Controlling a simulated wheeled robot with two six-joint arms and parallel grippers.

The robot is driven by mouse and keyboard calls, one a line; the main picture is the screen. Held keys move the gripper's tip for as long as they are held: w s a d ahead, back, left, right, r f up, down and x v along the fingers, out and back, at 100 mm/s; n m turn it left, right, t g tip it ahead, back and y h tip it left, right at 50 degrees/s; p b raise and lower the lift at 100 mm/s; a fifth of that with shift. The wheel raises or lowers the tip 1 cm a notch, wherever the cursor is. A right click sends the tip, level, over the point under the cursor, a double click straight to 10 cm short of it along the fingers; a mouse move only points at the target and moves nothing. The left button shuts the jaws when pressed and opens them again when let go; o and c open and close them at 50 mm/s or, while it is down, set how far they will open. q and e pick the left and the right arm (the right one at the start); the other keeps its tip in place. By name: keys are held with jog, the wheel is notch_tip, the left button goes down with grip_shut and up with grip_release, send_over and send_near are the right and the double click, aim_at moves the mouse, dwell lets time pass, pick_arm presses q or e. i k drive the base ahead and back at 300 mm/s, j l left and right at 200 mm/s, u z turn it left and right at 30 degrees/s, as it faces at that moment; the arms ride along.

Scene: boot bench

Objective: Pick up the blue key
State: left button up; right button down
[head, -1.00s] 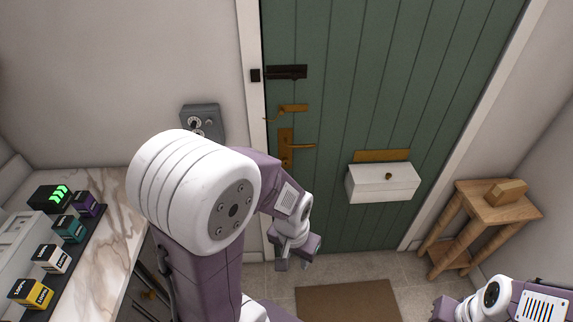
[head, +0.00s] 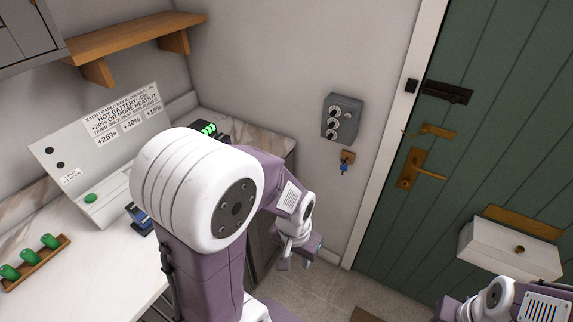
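The blue key (head: 344,168) hangs from a small wooden block (head: 348,156) on the wall, below a grey dial box (head: 342,118). My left gripper (head: 296,262) is in front of the wall, lower and to the left of the key and well apart from it. Its fingers look parted with nothing visible between them. My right arm shows only in part at the bottom right, and its fingertips are not visible.
A marble counter (head: 88,283) with a sign panel (head: 107,137) and a rack of green items (head: 32,262) lies on the left. A green door (head: 465,140) with a white box (head: 510,248) is on the right. A wooden shelf (head: 130,38) is at upper left.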

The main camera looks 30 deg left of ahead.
aim_at(344, 167)
jog(key=u, duration=0.55)
jog(key=i+j, duration=0.25)
jog(key=i+j+z, duration=0.25)
jog(key=i, duration=0.25)
jog(key=i+j+z, duration=0.3)
jog(key=i+j, duration=0.15)
